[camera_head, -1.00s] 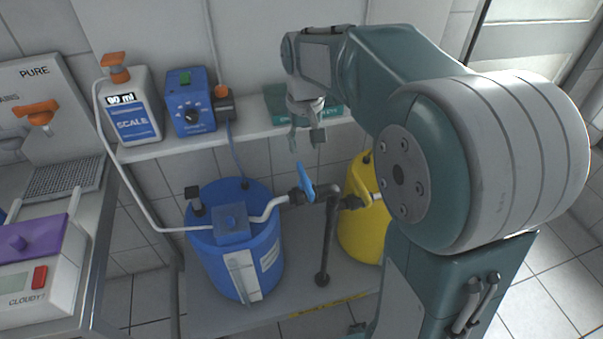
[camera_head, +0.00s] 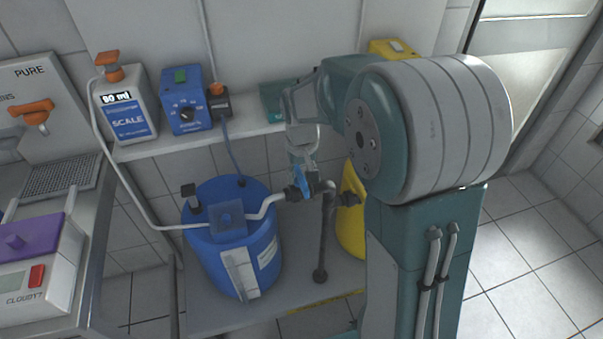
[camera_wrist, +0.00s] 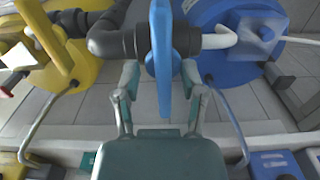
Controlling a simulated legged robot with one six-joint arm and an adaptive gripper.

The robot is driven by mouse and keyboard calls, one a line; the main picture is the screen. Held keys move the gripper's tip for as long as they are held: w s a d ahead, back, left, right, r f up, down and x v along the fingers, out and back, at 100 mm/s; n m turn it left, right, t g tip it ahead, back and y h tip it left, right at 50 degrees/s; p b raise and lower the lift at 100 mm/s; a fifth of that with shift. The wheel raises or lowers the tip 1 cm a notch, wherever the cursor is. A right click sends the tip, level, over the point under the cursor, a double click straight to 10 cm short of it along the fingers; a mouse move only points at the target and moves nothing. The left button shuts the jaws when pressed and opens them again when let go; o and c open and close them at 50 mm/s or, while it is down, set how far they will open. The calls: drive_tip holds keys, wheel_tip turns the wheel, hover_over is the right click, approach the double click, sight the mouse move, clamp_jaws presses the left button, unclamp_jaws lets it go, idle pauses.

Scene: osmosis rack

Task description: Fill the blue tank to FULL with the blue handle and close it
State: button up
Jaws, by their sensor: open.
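The blue tank (camera_head: 208,258) stands on the lower shelf in the head view, with a pale level strip on its front; I cannot read its level. It also shows in the wrist view (camera_wrist: 228,70). The blue handle (camera_head: 302,183) sits on a dark valve in the pipe right of the tank. In the wrist view the blue handle (camera_wrist: 163,60) stands upright, edge-on, in the middle. My gripper (camera_wrist: 158,80) is open, with one finger on each side of the handle's lower part. Whether either finger touches it is unclear. In the head view my gripper (camera_head: 300,168) is partly hidden at the handle.
A yellow tank (camera_head: 350,225) stands right of the pipe, partly behind my arm. A dark vertical pipe (camera_head: 322,240) stands between the tanks.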

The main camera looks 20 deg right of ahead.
drive_tip(key=shift+a, duration=0.1)
drive_tip(key=shift+a, duration=0.2)
clamp_jaws()
drive_tip(key=shift+d, duration=0.1)
